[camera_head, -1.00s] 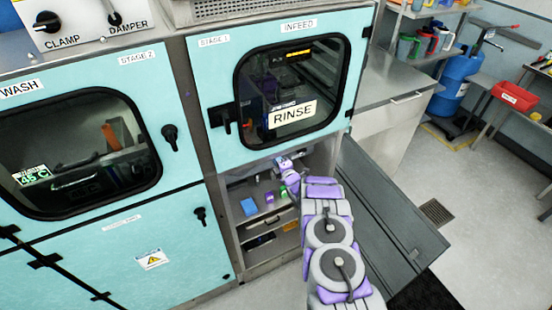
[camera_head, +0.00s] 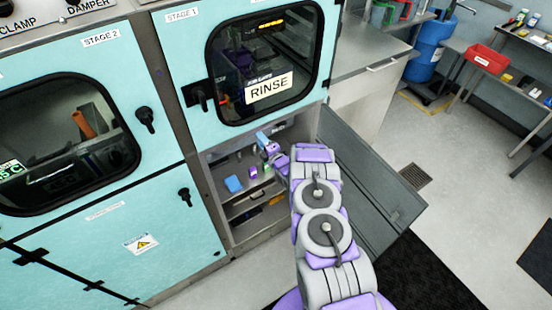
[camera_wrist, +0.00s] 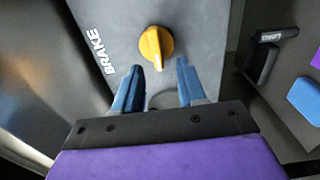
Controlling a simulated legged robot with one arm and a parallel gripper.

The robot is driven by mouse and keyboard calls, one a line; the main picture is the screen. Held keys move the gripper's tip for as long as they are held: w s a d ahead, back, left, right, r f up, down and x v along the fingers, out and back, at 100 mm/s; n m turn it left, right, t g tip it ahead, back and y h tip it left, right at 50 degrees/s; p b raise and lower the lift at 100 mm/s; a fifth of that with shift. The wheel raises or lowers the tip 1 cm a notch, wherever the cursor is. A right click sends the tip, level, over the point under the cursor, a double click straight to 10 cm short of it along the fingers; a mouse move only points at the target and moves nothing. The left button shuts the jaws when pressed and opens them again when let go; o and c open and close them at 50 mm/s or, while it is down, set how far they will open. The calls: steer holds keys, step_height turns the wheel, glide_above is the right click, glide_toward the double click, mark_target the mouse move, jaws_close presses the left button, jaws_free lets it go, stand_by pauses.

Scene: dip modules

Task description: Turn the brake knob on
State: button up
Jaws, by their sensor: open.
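The yellow brake knob (camera_wrist: 156,46) sits on a grey panel beside the white word BRAKE, upper middle of the wrist view. Its pale pointer mark faces down toward my gripper. My gripper (camera_wrist: 157,72) is open, its two blue fingers apart, with the knob just beyond and between the fingertips. I cannot tell whether a finger touches it. In the head view my gripper (camera_head: 263,140) reaches into the open lower compartment under the RINSE window; the knob is not distinguishable there.
The compartment's dark door (camera_head: 370,185) hangs open at the right of my arm. Inside are a blue block (camera_head: 233,184) and small purple and green items. In the wrist view a black handle (camera_wrist: 262,62) and a blue block (camera_wrist: 305,97) lie to the right.

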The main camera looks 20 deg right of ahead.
steer(key=p+v, duration=0.1)
steer(key=v, duration=1.1)
step_height(320, 180, up, 12)
steer(key=m+g+h+b, duration=0.2)
steer(key=m+g+h, duration=0.1)
steer(key=m+g, duration=0.4)
steer(key=s+r+m+g+h+b, duration=0.2)
steer(key=s+r+m+g, duration=0.1)
steer(key=s+r, duration=0.25)
steer(key=s+a+r+m+g+b, duration=0.1)
steer(key=s+r+m+g, duration=0.2)
steer(key=s, duration=1.1)
steer(key=s+a+r+m+g+b, duration=0.1)
steer(key=s+a+r+m+g, duration=0.1)
steer(key=s, duration=1.3)
steer(key=s+a+r+m+g+b, duration=0.1)
steer(key=s+r+m+g, duration=0.3)
steer(key=s, duration=1.1)
steer(key=r+m, duration=0.1)
steer(key=m, duration=0.1)
steer(key=shift+a+r+m+h, duration=0.25)
steer(key=shift+a+m+h, duration=0.05)
steer(key=shift+a+m, duration=0.1)
